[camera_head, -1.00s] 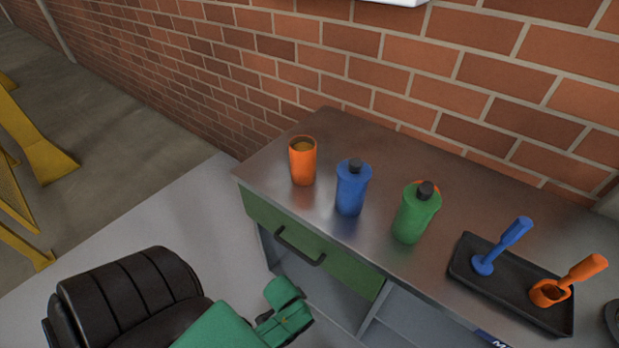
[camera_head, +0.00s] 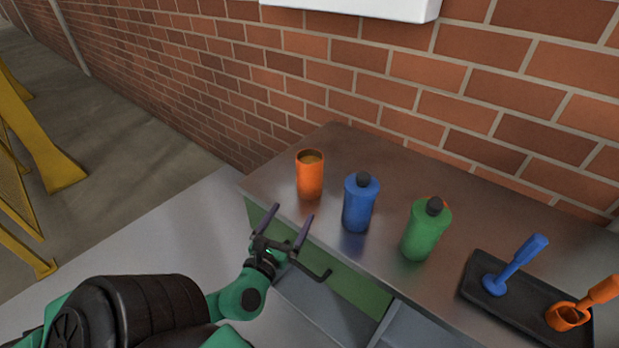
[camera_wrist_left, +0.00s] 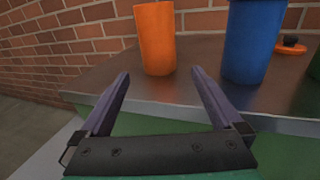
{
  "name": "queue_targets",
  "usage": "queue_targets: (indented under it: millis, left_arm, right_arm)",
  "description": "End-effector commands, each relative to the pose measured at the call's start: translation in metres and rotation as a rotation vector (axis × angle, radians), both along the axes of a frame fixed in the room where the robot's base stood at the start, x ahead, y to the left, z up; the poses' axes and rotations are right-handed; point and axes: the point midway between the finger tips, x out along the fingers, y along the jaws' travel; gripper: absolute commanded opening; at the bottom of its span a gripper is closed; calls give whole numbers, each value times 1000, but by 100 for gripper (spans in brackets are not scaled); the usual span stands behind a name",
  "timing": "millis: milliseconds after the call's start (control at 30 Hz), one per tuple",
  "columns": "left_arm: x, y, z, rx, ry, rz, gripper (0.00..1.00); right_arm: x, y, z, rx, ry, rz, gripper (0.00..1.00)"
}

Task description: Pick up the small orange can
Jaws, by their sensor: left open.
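An orange can (camera_head: 310,178) stands upright at the left end of the metal worktop, open at the top. My left gripper (camera_head: 287,212) is open and empty at the worktop's front edge, in front of the can and apart from it. In the left wrist view the orange can (camera_wrist_left: 155,38) stands beyond the two spread fingers (camera_wrist_left: 160,75), in line with the gap between them. A smaller orange piece (camera_wrist_left: 291,46) shows low behind the blue bottle in that view; it is mostly hidden in the head view. My right gripper is not in view.
A blue bottle (camera_head: 359,205) and a green bottle (camera_head: 426,232) stand right of the can. A black tray (camera_head: 520,318) holds a blue tool (camera_head: 514,266) and an orange tool (camera_head: 582,305). A brick wall (camera_head: 400,95) rises behind the worktop (camera_head: 345,150).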

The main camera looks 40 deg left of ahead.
Motion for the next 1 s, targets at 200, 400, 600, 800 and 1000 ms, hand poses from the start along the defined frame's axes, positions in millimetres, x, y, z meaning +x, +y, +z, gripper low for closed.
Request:
queue_targets:
  millis: [200, 400, 600, 800, 1000]
  left_arm:
    - [52, 19, 5, -3, -10, 4, 100]
    - [81, 29, 3, -8, -8, 5, 100]
    - [114, 43, 3, -8, -9, 6, 100]
    - [128, 48, 0, -11, -6, 5, 100]
    - [127, 48, 0, -10, -7, 5, 69]
  right_arm:
    - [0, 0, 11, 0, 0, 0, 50]
    - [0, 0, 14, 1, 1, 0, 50]
    - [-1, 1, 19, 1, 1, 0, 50]
    - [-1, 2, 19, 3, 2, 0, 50]
    - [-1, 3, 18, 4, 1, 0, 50]
